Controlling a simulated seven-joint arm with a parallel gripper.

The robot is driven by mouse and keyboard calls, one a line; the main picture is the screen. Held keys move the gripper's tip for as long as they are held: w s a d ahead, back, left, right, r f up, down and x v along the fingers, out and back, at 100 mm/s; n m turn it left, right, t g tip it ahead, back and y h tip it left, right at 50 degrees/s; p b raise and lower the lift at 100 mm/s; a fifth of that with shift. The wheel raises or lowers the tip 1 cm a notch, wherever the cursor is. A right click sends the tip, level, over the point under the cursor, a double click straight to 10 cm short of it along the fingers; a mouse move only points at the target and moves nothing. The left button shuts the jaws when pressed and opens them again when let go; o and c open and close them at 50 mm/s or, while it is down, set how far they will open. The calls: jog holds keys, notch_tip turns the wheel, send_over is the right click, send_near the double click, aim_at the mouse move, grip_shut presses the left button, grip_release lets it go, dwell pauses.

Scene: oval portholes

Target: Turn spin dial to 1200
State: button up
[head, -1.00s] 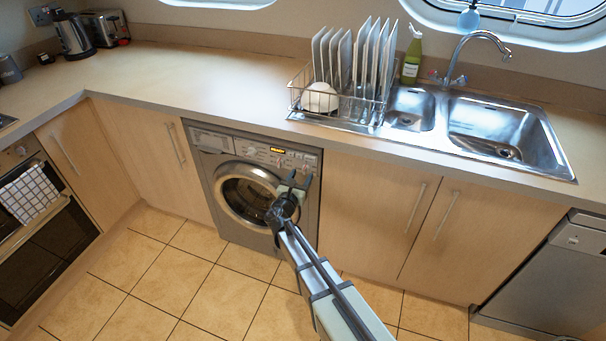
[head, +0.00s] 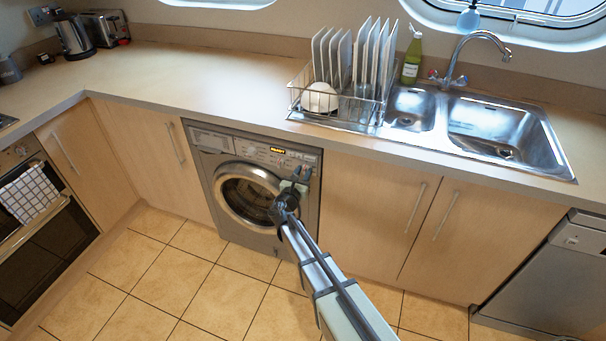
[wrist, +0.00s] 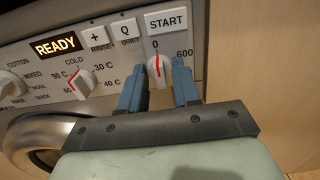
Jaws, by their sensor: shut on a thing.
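The spin dial (wrist: 159,66) is a white knob with a red pointer line on the washing machine's panel. It shows in the wrist view, below the START button. The pointer points up at the 0 mark, and a 600 mark stands to its upper right. Other marks around the dial are hidden or out of view. My gripper (wrist: 158,76) has one blue finger on each side of the knob and is shut on it. In the head view my gripper (head: 294,187) is at the upper right of the washing machine (head: 205,165), and covers the dial.
A lit READY display (wrist: 55,46) and a temperature dial (wrist: 79,84) sit left of the spin dial. The round door (head: 243,195) is below the panel. A wooden cupboard door (head: 370,195) is to the right. The tiled floor in front is clear.

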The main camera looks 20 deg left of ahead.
jog(key=c, duration=0.3)
jog(key=shift+c, duration=0.2)
jog(key=shift+m, duration=0.3)
